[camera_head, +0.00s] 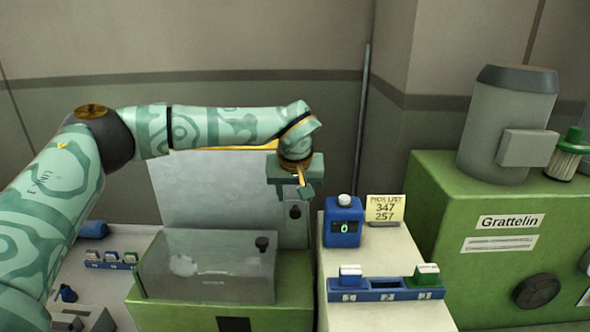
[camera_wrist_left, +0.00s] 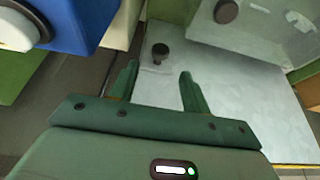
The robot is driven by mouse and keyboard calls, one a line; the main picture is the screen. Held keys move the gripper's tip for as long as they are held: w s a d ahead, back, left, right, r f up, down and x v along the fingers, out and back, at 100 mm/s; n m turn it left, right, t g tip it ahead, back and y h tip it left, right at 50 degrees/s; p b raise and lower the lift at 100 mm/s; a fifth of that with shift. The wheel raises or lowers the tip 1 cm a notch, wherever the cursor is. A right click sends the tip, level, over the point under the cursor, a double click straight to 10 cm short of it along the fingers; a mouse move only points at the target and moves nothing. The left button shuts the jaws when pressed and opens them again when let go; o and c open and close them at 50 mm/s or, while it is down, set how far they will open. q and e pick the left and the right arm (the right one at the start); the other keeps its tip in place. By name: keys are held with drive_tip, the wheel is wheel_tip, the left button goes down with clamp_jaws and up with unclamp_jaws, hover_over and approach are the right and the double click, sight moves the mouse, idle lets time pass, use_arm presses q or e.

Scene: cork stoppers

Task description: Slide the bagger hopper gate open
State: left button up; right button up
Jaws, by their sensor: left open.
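The bagger has a green base (camera_head: 220,314), a tall grey back panel (camera_head: 210,190) and a clear-fronted box (camera_head: 207,265). A dark knob (camera_head: 295,211) sits on the panel's right part, and another dark knob (camera_head: 262,244) on the clear box. I cannot tell for sure which part is the gate. My left gripper (camera_head: 303,187) is just above the panel knob. In the left wrist view, my left gripper (camera_wrist_left: 160,70) is open and empty, with the panel knob (camera_wrist_left: 160,50) ahead between its fingertips. I cannot tell whether they touch. My right gripper is out of view.
A blue counter box (camera_head: 344,222) with a white button stands close to the right of the gripper. A note (camera_head: 386,209) and a blue rack (camera_head: 370,295) share its pale stand. A green machine labelled Grattelin (camera_head: 510,250) fills the right.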

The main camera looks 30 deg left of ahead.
use_arm(q)
drive_tip(key=v, duration=1)
